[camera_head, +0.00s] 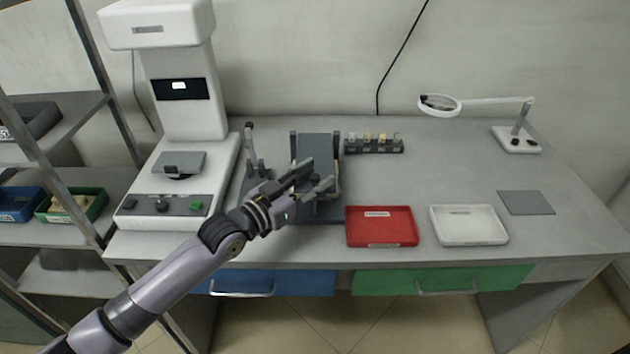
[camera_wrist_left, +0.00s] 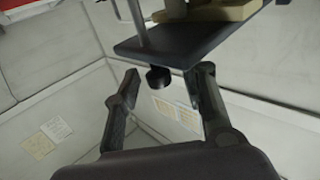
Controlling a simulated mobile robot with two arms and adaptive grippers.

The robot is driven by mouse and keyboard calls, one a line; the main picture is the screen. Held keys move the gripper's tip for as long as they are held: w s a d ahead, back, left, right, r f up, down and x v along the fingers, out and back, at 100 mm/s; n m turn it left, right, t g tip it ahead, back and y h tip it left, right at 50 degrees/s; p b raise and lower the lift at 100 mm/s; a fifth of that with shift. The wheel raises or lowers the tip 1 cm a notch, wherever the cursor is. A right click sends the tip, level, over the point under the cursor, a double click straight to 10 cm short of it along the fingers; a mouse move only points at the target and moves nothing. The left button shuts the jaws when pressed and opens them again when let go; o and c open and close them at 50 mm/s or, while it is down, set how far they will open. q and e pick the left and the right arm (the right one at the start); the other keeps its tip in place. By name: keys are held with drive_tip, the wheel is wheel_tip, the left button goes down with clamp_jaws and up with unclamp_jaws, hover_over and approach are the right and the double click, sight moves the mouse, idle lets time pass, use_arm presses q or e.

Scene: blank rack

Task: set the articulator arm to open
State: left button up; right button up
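The articulator (camera_head: 318,152) is a dark grey device with side posts on the middle of the bench, with a broad plate in its upper part. My left gripper (camera_head: 322,176) is in front of it, overlapping its front in the head view; contact cannot be told. In the left wrist view, the gripper's two fingers (camera_wrist_left: 168,73) are spread apart. A dark plate (camera_wrist_left: 185,40) with a black knob (camera_wrist_left: 158,78) shows between and beyond the fingertips, with a cream piece (camera_wrist_left: 222,11) behind. The gripper partly hides the articulator's lower front. My right gripper is in neither view.
A white machine (camera_head: 183,85) stands at left, with a dark lever stand (camera_head: 252,155) beside the articulator. A red tray (camera_head: 381,226), a white tray (camera_head: 468,225) and a grey mat (camera_head: 526,202) lie to the right. A small rack (camera_head: 373,147) and a magnifier (camera_head: 440,104) stand behind.

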use_arm(q)
drive_tip(key=shift+w+d, duration=0.2)
drive_tip(key=shift+c, duration=0.5)
clamp_jaws()
idle(0.4)
